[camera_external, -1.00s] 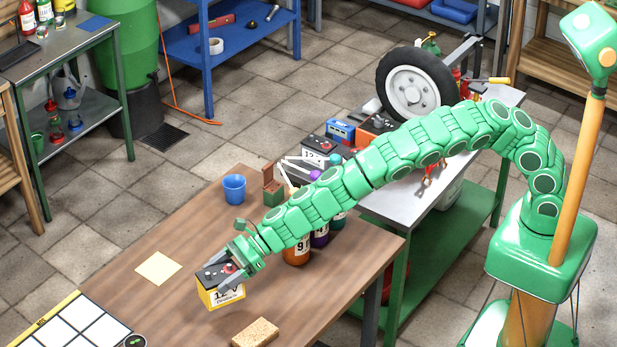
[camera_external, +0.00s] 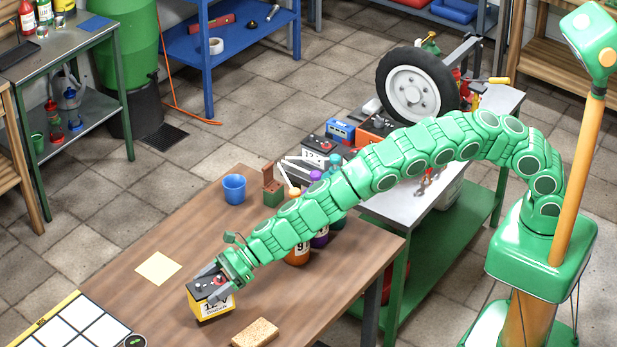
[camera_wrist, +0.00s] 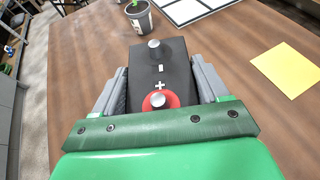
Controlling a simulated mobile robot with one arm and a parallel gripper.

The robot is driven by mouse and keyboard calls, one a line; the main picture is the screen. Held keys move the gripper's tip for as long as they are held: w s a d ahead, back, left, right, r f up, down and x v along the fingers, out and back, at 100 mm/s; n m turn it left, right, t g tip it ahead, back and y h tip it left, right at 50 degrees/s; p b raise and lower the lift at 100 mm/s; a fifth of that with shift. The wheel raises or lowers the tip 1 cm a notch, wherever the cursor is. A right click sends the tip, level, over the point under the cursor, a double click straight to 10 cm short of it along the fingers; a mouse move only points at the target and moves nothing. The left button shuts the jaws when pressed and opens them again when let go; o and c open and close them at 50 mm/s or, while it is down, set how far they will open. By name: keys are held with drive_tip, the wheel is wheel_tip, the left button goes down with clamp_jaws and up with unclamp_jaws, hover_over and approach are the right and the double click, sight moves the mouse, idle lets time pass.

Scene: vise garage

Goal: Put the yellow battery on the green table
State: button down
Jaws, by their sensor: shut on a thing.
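The yellow battery (camera_external: 214,307), with a black top and a white label, is upright between the fingers of my gripper (camera_external: 210,275), over the near part of the brown table. I cannot tell whether its base touches the tabletop. In the wrist view, the black battery top (camera_wrist: 174,62) with its red and grey terminals sits between both grey fingers of my gripper (camera_wrist: 160,88). A table with green legs, a green lower shelf (camera_external: 428,255) and a grey top stands behind the brown table at right. Another green-legged table with a grey top (camera_external: 60,48) stands at upper left.
The brown table (camera_external: 130,295) carries a sponge (camera_external: 255,333), yellow paper (camera_external: 158,268), a blue cup (camera_external: 235,189) and bottles (camera_external: 297,252) under my arm. On the right table are a wheel (camera_external: 417,90) and a white-and-black battery (camera_external: 318,158); its front top (camera_external: 440,190) has bare room.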

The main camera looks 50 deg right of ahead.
sight(193, 308)
drive_tip(key=shift+w+f, duration=0.15)
drive_tip(key=shift+f, duration=1.3)
unclamp_jaws()
drive_tip(key=shift+f, duration=0.15)
